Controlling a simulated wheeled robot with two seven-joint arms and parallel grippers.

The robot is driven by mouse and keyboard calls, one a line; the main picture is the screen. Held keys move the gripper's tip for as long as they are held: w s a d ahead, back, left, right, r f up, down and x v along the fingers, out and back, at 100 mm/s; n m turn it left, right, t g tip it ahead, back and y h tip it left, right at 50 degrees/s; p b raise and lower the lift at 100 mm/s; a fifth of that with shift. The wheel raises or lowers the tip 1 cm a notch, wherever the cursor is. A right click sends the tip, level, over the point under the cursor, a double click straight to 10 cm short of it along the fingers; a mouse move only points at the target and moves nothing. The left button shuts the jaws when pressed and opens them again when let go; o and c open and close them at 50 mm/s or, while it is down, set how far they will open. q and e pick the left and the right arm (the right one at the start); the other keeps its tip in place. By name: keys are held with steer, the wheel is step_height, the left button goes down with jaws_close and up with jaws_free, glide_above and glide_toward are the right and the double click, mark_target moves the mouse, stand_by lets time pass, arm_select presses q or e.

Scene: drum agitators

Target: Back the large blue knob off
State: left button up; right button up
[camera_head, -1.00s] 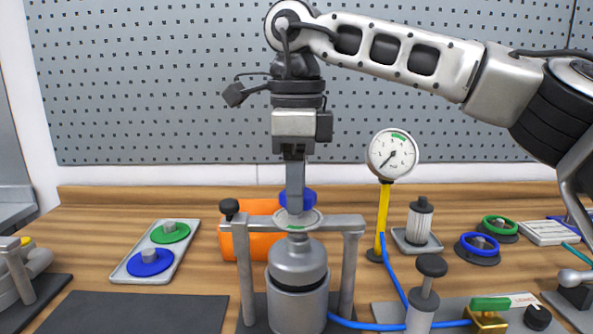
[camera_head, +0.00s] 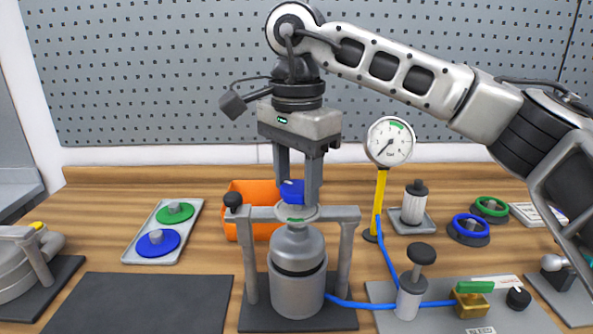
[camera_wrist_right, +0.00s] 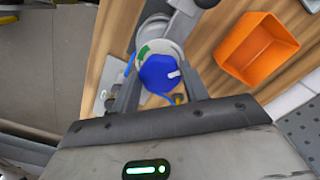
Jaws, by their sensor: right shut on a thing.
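In the right wrist view the blue knob (camera_wrist_right: 158,72) shows from above with a white pointer mark. My right gripper (camera_head: 298,188) reaches down from above, one finger on each side of the knob, and is shut on it. In the wrist view its fingers (camera_wrist_right: 160,92) flank the knob. My left gripper is in neither view.
An orange bin (camera_head: 248,195) stands behind the frame. A pressure gauge (camera_head: 390,142) on a yellow post is to the right, with a blue hose. A tray (camera_head: 132,252) with green and blue discs lies left. Blue (camera_head: 468,230) and green (camera_head: 490,208) handwheels stand right.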

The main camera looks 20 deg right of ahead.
mark_target(296, 187)
steer(key=shift+s+f+n, duration=0.1)
steer(key=shift+f+n, duration=0.1)
steer(key=shift+n, duration=0.3)
steer(key=o, duration=1)
steer(key=shift+r, duration=0.1)
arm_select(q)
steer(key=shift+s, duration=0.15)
arm_select(e)
steer(key=shift+r, duration=0.55)
arm_select(q)
steer(key=p, duration=0.1)
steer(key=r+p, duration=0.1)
steer(key=p, duration=0.1)
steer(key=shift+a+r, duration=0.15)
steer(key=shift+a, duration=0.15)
arm_select(e)
step_height(296, 187, up, 15)
steer(key=shift+f, duration=0.1)
